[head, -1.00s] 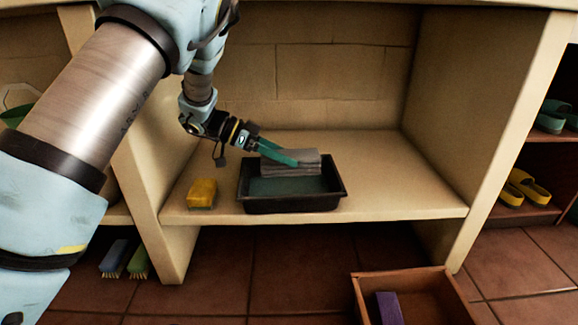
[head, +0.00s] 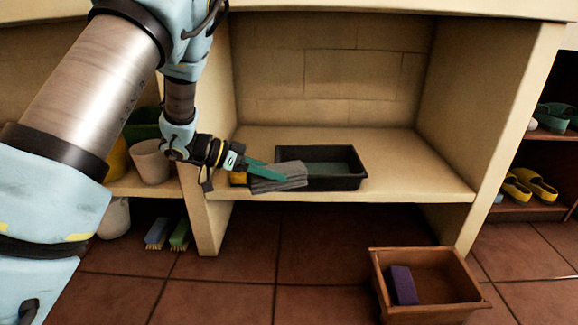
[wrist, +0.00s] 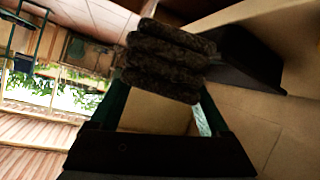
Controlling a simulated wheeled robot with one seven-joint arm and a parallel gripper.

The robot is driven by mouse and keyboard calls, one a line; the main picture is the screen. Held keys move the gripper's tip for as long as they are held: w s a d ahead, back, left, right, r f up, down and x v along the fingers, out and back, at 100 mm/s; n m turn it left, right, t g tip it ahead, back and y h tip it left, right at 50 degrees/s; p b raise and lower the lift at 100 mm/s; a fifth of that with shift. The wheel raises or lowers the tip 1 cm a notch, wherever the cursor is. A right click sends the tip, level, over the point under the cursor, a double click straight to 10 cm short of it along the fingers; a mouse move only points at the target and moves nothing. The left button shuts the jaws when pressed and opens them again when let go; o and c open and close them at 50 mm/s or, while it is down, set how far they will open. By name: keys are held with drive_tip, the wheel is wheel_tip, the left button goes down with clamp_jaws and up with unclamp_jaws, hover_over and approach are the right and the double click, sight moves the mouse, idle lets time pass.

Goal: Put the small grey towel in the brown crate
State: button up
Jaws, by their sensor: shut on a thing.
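The small grey towel (head: 281,178) is folded and held between the green fingers of my gripper (head: 268,172). It hangs at the front edge of the shelf, in front of the black tray's left end. In the wrist view the towel (wrist: 168,62) shows as dark folded layers between the fingertips. The brown crate (head: 466,272) stands on the floor at the lower right, apart from the gripper and below shelf height. A purple block (head: 403,285) lies inside it, and much of its floor is bare.
The black tray (head: 350,183) sits on the shelf (head: 420,187). A yellow sponge (head: 238,178) is partly hidden behind the gripper. Two brushes (head: 168,234) stand on the floor at left. Yellow shoes (head: 530,186) are on the right rack. Tiled floor before the crate is clear.

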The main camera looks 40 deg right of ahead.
drive_tip(key=w+a+f+n+t+y, duration=0.3)
drive_tip(key=w+a+f+n+t, duration=0.2)
drive_tip(key=a, duration=1)
drive_tip(key=w+a+f+n+t+y, duration=0.4)
drive_tip(key=w+a+n+t, duration=0.3)
drive_tip(key=a, duration=0.9)
drive_tip(key=w+a+f+n+t+y, duration=0.4)
drive_tip(key=w+a+f+n+t, duration=0.2)
drive_tip(key=a+n, duration=0.5)
drive_tip(key=w+a, duration=0.1)
drive_tip(key=a, duration=0.3)
drive_tip(key=shift+a+f, duration=0.35)
drive_tip(key=shift+f, duration=0.05)
